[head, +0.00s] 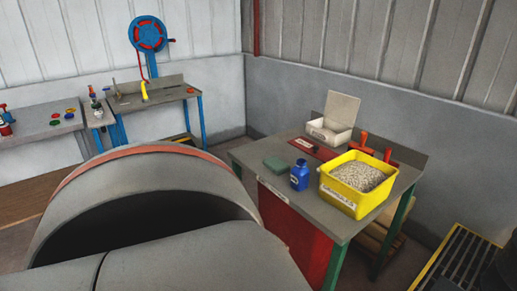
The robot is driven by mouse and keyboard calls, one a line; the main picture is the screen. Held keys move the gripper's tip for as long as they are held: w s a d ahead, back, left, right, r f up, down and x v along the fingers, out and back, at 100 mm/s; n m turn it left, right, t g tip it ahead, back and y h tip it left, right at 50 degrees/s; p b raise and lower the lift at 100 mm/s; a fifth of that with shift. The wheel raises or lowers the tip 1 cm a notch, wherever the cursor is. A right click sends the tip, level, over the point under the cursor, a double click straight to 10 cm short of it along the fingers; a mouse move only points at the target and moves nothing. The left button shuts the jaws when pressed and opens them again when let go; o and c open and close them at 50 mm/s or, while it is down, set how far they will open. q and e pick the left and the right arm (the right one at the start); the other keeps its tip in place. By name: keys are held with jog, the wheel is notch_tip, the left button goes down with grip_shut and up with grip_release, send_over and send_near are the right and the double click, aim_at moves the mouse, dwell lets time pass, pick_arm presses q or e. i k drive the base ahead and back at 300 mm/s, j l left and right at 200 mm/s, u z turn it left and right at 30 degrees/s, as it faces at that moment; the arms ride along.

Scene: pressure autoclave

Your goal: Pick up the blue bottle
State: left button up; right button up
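The blue bottle (299,177) stands upright on the grey-topped workbench (325,210) right of the picture's middle. Neither of my grippers shows in the head view, and nothing holds the bottle.
The yellow bin (345,199) is full of pale granules. An open white box (329,133) and red-orange tools (364,145) are behind. The large grey cylindrical autoclave (145,185) fills the left foreground.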

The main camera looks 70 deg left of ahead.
aim_at(299, 173)
jog(key=u, duration=1.6)
